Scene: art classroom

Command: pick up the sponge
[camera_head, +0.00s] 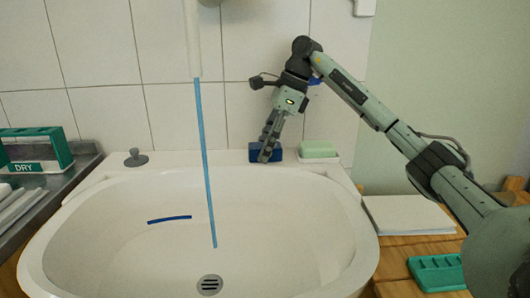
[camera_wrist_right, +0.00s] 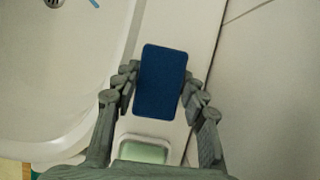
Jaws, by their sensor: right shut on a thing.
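The blue sponge (camera_head: 276,154) is at the back ledge of the white sink in the head view, partly hidden by my right gripper (camera_head: 265,157). In the right wrist view the sponge (camera_wrist_right: 162,82) is a dark blue block between the two fingers of my right gripper (camera_wrist_right: 158,90), which is shut on it. The sponge seems to be at the ledge; whether it touches it I cannot tell. My left gripper is not in view.
A green soap bar (camera_head: 318,147) in a white dish sits just right of the sponge. The sink (camera_head: 110,225) lies in front, with a blue water stream (camera_head: 205,160) falling into it. A green rack (camera_head: 38,150) stands left. White paper (camera_head: 408,215) and a green tray (camera_head: 437,271) lie right.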

